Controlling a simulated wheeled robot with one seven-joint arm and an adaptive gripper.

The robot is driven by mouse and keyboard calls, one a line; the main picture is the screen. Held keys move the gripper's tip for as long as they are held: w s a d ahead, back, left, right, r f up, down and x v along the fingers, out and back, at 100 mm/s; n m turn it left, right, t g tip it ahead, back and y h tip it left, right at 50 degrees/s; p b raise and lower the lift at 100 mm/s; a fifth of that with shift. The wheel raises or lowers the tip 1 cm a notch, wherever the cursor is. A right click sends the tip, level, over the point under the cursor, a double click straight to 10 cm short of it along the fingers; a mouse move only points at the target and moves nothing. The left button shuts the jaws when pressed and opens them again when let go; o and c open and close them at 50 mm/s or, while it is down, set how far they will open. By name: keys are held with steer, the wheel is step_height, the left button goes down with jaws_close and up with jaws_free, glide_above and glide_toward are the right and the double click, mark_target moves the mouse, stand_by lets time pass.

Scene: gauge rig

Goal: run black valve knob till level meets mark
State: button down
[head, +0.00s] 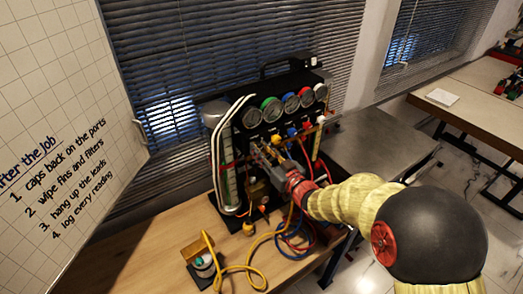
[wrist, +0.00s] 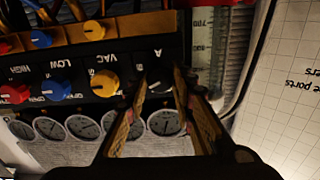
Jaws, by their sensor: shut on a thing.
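The gauge rig (head: 262,128) stands on the wooden bench with several round gauges along its top. My gripper (head: 266,158) reaches its front from the right. In the wrist view, which is turned upside down, my gripper (wrist: 162,98) has its fingers around the black valve knob (wrist: 155,86), beside the yellow VAC knob (wrist: 104,83). The knob is mostly dark between the fingers, and my arm and gripper hide it in the head view. The sight column (head: 229,180) stands at the rig's left; part of its scale (wrist: 201,28) shows in the wrist view. I cannot make out level or mark.
Blue (wrist: 54,88) and red (wrist: 14,92) knobs sit farther along the panel. Yellow hose (head: 232,270) and other coloured hoses lie on the bench (head: 130,250) in front of the rig, near a small pot (head: 204,266). A grey table (head: 385,150) stands right.

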steer(key=m, duration=0.5)
stand_by(0.3)
steer(key=c, duration=1.5)
jaws_free()
steer(key=shift+d, duration=0.1)
steer(key=v, duration=1.2)
